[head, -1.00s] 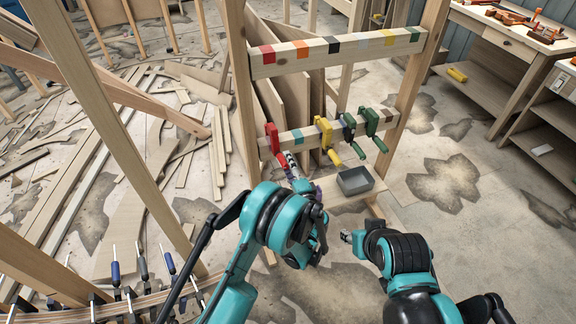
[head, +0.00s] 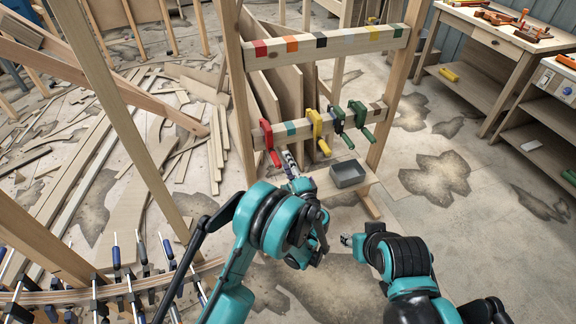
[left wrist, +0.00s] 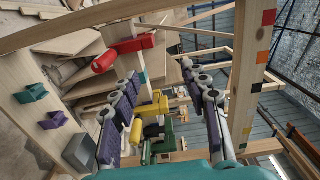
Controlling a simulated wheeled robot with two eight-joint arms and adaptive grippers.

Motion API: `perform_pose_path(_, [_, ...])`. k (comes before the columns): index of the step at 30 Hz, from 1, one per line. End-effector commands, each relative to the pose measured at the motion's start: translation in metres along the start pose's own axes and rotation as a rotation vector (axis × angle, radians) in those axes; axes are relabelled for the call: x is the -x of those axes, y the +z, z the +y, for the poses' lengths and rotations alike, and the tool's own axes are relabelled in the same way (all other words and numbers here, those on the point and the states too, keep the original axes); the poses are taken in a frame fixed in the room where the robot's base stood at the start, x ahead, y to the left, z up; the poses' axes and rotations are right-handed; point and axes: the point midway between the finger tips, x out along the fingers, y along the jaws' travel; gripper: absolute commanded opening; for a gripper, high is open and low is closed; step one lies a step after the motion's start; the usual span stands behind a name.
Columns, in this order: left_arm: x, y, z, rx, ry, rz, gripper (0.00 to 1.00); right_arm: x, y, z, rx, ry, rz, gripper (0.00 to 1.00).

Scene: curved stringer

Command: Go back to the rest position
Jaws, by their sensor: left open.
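My left gripper (head: 290,165) is in front of the clamp rack, just below and right of the red clamp (head: 268,143). In the left wrist view its two fingers (left wrist: 160,75) are spread apart with nothing held between them. The red clamp hangs on the rack's lower rail, with the yellow clamp (head: 317,130), a dark green clamp (head: 343,128) and a green clamp (head: 361,118) to its right. In the left wrist view the red clamp (left wrist: 125,50) is beyond the left finger. My right gripper (head: 346,239) is low, at mid-picture; its jaws are too small to read.
A grey bin (head: 348,174) sits on the rack's low shelf. The curved stringer (head: 70,297) with several clamps is at bottom left. Wood scraps (head: 130,200) litter the floor at left. A workbench (head: 490,30) stands at upper right; floor at right is mostly clear.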

Motion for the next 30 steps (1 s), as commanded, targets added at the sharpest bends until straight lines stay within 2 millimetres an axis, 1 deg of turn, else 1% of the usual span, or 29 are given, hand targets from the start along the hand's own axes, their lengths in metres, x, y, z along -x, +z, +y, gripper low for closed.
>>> perform_pose_path(13, [0.0, 0.0, 0.0, 0.001, 0.001, -0.001, 0.45, 0.0, 0.0, 0.0, 0.0, 0.0, 0.0, 0.4])
perform_pose_path(17, [-0.005, 0.011, -0.01, 0.024, 0.029, -0.018, 0.45, 0.0, 0.0, 0.0, 0.0, 0.0, 0.0, 0.4])
perform_pose_path(20, [-0.013, 0.033, -0.028, 0.078, 0.092, -0.054, 0.45, 0.0, 0.0, 0.0, 0.0, 0.0, 0.0, 0.4])
perform_pose_path(23, [-0.017, 0.067, -0.051, 0.161, 0.183, -0.104, 0.45, 0.0, 0.0, 0.0, 0.0, 0.0, 0.0, 0.4])
perform_pose_path(24, [-0.016, 0.082, -0.06, 0.199, 0.221, -0.125, 0.45, 0.0, 0.0, 0.0, 0.0, 0.0, 0.0, 0.4])
perform_pose_path(26, [-0.012, 0.103, -0.072, 0.257, 0.278, -0.157, 0.45, 0.0, 0.0, 0.0, 0.0, 0.0, 0.0, 0.4])
perform_pose_path(27, [-0.008, 0.118, -0.079, 0.296, 0.314, -0.177, 0.45, 0.0, 0.0, 0.0, 0.0, 0.0, 0.0, 0.4])
perform_pose_path(29, [0.001, 0.14, -0.089, 0.355, 0.367, -0.208, 0.45, 0.0, 0.0, 0.0, 0.0, 0.0, 0.0, 0.4])
perform_pose_path(30, [0.008, 0.154, -0.095, 0.396, 0.403, -0.228, 0.45, 0.0, 0.0, 0.0, 0.0, 0.0, 0.0, 0.4])
